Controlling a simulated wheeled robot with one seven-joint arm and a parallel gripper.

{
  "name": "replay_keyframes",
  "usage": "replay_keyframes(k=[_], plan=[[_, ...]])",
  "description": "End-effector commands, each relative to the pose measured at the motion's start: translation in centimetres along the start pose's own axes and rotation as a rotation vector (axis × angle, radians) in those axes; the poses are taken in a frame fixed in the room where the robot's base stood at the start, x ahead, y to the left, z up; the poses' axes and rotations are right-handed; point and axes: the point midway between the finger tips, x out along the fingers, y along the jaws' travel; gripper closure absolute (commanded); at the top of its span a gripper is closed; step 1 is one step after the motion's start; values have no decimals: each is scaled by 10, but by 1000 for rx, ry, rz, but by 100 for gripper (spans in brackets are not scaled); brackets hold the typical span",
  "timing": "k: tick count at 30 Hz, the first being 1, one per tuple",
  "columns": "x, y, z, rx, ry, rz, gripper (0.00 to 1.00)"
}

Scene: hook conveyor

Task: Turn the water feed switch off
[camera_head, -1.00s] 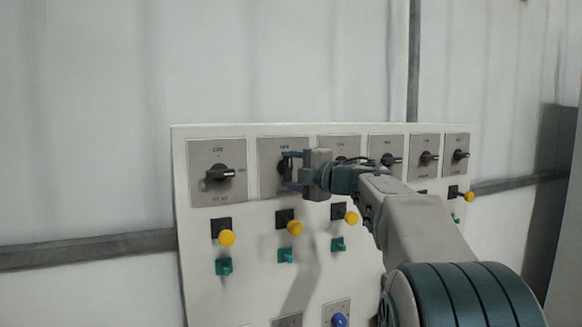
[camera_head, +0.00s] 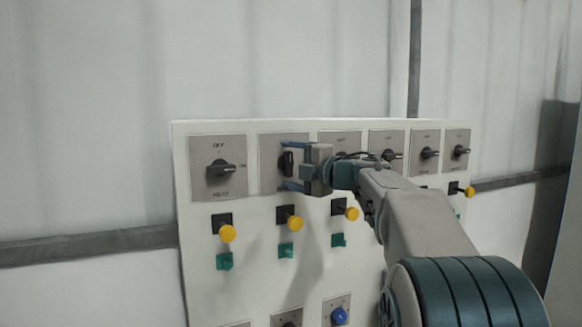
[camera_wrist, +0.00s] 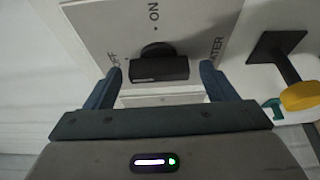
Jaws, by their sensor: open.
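The water switch has a black knob (camera_head: 287,161) on a grey plate, second from left in the top row. In the wrist view its knob (camera_wrist: 159,68) sits on a plate marked OFF at left, ON at top and WATER at right. The knob's bar lies along the OFF–WATER line, not towards ON. My gripper (camera_head: 284,166) is open in front of the switch, one blue finger above the knob and one below. In the wrist view my gripper (camera_wrist: 163,82) has a finger beyond each end of the bar, with gaps visible.
The heat switch (camera_head: 220,170) is just left, its handle sideways. More black rotary switches run right along the white panel (camera_head: 200,290). Yellow knobs (camera_head: 227,233) and green switches (camera_head: 224,261) stick out below. In the wrist view a yellow knob (camera_wrist: 301,96) is near the right finger.

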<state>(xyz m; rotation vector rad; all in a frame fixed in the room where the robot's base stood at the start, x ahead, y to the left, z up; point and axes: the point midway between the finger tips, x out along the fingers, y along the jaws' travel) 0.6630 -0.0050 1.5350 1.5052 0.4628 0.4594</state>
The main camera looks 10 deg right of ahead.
Motion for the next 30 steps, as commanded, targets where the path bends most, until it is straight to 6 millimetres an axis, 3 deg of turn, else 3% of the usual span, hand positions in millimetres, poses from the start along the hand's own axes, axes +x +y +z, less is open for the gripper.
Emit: replay_keyframes(k=[5, 12, 18, 24, 30], plan=[[-25, -2, 1, -1, -4, 1, 22], [-81, -3, 0, -2, -4, 2, 22], [-117, -2, 0, -1, -3, 0, 22], [-134, -1, 0, -1, -1, 0, 22], [-136, 0, -1, -1, 1, 0, 22]])
